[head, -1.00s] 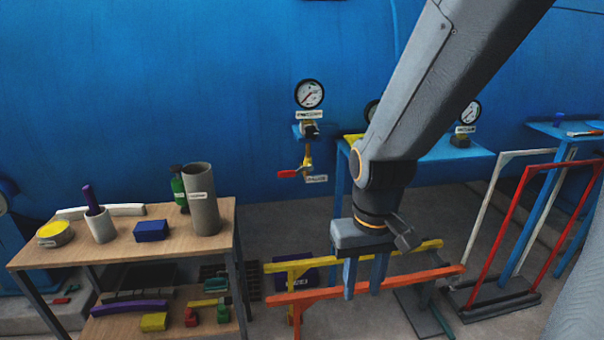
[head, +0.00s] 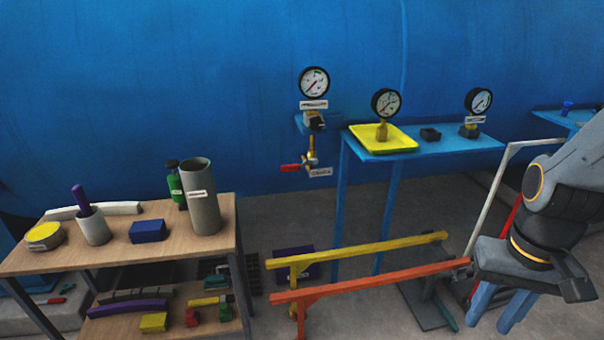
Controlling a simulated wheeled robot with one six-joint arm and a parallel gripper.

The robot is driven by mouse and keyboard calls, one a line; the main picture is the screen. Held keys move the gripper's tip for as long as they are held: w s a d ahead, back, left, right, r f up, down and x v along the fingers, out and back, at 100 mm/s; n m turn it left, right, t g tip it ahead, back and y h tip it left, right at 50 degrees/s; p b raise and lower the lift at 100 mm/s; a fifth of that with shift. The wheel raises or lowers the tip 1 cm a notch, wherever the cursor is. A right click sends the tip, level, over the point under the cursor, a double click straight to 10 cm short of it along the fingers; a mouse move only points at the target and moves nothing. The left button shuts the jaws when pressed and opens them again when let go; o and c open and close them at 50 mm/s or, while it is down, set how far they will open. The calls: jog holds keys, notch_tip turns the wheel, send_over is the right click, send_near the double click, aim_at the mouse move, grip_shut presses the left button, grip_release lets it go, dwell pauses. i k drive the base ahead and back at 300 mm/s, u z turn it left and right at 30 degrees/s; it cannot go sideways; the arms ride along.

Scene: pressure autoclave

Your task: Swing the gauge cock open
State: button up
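The gauge cock (head: 311,161) is a small brass fitting on the blue vessel wall, below a round white pressure gauge (head: 314,82). Its red lever handle (head: 291,168) points left, roughly level. A small label (head: 321,172) sits at its right. My gripper (head: 499,312) is at the lower right, well away from the cock, with its two blue fingers pointing down and apart. Nothing shows between the fingers.
A wooden bench (head: 120,249) with a grey cylinder (head: 201,197) stands left. A blue table (head: 460,152) carries a yellow tray (head: 404,147) and two gauges. Yellow (head: 365,256) and orange (head: 365,283) rails cross the floor area below the cock.

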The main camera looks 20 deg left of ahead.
aim_at(288, 168)
jog(key=k, duration=0.45)
jog(key=u, duration=0.95)
jog(key=i, duration=0.5)
jog(key=u, duration=0.05)
